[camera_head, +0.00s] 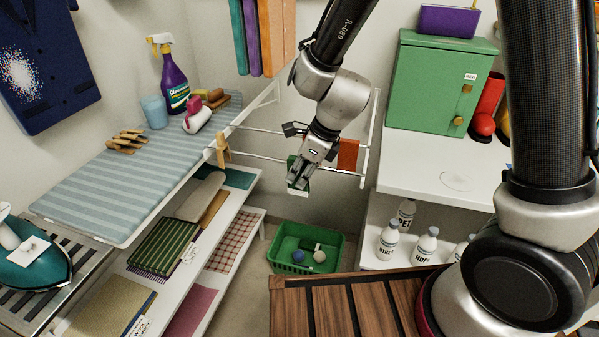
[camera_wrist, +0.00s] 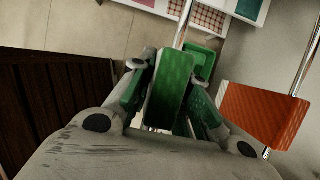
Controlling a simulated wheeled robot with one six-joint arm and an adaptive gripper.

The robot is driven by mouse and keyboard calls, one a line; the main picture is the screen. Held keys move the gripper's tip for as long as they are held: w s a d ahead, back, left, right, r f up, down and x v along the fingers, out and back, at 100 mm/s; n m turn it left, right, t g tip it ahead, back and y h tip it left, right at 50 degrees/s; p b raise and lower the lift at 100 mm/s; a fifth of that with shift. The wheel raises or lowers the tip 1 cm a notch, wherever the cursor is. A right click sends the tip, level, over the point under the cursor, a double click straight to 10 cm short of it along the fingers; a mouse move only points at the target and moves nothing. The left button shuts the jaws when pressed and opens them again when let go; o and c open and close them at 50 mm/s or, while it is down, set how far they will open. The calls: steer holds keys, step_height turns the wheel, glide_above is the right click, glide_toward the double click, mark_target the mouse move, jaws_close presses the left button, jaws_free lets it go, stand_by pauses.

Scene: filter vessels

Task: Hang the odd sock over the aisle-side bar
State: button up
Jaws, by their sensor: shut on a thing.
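My gripper (camera_head: 298,183) is shut on a green cloth (camera_wrist: 170,88), which looks like the odd sock. In the head view a little of the green cloth (camera_head: 292,161) shows beside the fingers. The gripper is at the nearer white bar (camera_head: 262,157) of a wall rack. In the wrist view the bar (camera_wrist: 182,25) passes behind the cloth, in line with it. I cannot tell whether the cloth touches or drapes over the bar. An orange cloth (camera_head: 347,155) hangs on the farther bar (camera_head: 268,131), right of my gripper; it also shows in the wrist view (camera_wrist: 262,115).
A green crate (camera_head: 272,262) with small round items stands on the floor below. A wooden clothespin (camera_head: 223,151) sits at the rack's left. A striped ironing surface (camera_head: 120,185) lies left; a white counter with a green cabinet (camera_head: 430,85) stands right.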

steer(key=o, duration=0.9)
steer(key=v, duration=1.2)
steer(key=shift+a, duration=0.1)
steer(key=s+d+r+n+t+h, duration=0.1)
steer(key=s+d+r+n, duration=0.2)
steer(key=s+d+n, duration=0.2)
steer(key=s+d+r+n+t+h, duration=0.1)
steer(key=s+d+r+n, duration=0.3)
steer(key=d+n, duration=0.5)
steer(key=s+d+r+n+h, duration=0.2)
steer(key=s+d+r+n, duration=0.2)
steer(key=d, duration=1)
steer(key=shift+s+d+r+n+t, duration=0.15)
steer(key=shift+s+n, duration=0.15)
steer(key=shift+n, duration=0.35)
steer(key=shift+s+n+t, duration=0.1)
steer(key=shift+s+n, duration=0.2)
steer(key=shift+n, duration=0.4)
steer(key=shift+s+d+r+n+t, duration=0.15)
steer(key=shift+s+n, duration=0.2)
steer(key=shift+n, duration=0.3)
